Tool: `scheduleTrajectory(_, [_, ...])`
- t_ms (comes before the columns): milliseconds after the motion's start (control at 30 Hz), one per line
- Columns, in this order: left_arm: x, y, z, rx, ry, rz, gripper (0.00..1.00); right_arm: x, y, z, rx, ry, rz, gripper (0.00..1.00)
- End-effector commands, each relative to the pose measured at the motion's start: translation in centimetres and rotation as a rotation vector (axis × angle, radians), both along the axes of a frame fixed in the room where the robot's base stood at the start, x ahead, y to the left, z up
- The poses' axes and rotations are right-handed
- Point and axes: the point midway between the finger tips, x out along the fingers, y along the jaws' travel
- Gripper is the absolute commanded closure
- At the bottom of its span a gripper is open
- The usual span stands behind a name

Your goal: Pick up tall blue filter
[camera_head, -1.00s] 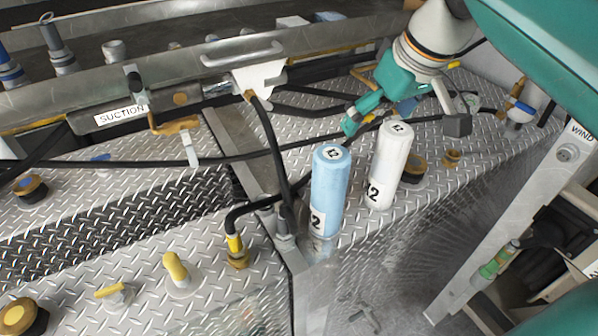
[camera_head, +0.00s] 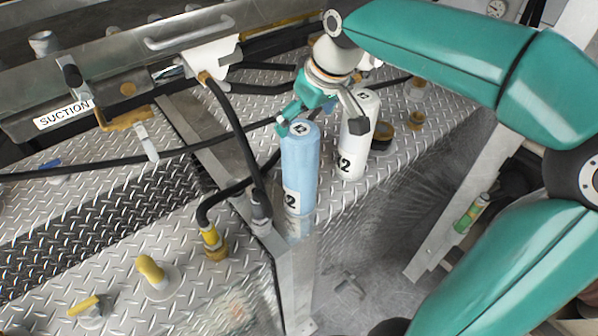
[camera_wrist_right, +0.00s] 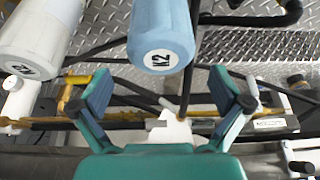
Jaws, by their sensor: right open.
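The tall blue filter (camera_head: 301,170) stands upright on the tread plate near its edge in the head view, with a label on its top and side. My right gripper (camera_head: 318,118) is open just above and behind its top, with nothing between its fingers. In the right wrist view, the blue filter (camera_wrist_right: 160,35) is ahead of the open right gripper (camera_wrist_right: 168,92), its labelled top facing the camera. A white filter (camera_head: 354,150) stands to its right, its top partly hidden by a gripper finger. My left gripper is not in view.
The white filter (camera_wrist_right: 38,30) is close to the blue one. A black hose (camera_head: 240,140) runs just left of the blue filter. A brass fitting (camera_head: 382,134) sits right of the white filter. The metal rail (camera_head: 130,60) crosses behind.

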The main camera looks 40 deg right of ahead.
Motion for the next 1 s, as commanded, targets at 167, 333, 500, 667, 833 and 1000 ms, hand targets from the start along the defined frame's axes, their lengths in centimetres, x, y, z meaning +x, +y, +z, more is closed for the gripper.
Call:
scheduleTrajectory(167, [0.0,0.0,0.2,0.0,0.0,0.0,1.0,0.2,0.0,-1.2,0.0,0.003,0.001,0.0])
scheduleTrajectory(333, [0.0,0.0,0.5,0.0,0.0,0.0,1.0,0.7,0.1,-3.6,0.001,0.005,0.001,0.0])
scheduleTrajectory(500, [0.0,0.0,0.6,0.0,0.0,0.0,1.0,1.4,0.0,-5.1,0.001,0.002,0.001,0.0])
scheduleTrajectory(667, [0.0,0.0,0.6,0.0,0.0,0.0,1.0,1.5,0.0,-5.2,0.001,0.001,0.001,0.0])
scheduleTrajectory(833, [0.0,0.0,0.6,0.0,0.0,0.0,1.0,1.5,0.0,-5.2,0.0,0.0,0.002,0.15])
scheduleTrajectory(1000, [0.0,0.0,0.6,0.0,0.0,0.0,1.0,1.5,0.0,-5.2,0.0,0.0,0.002,0.43])
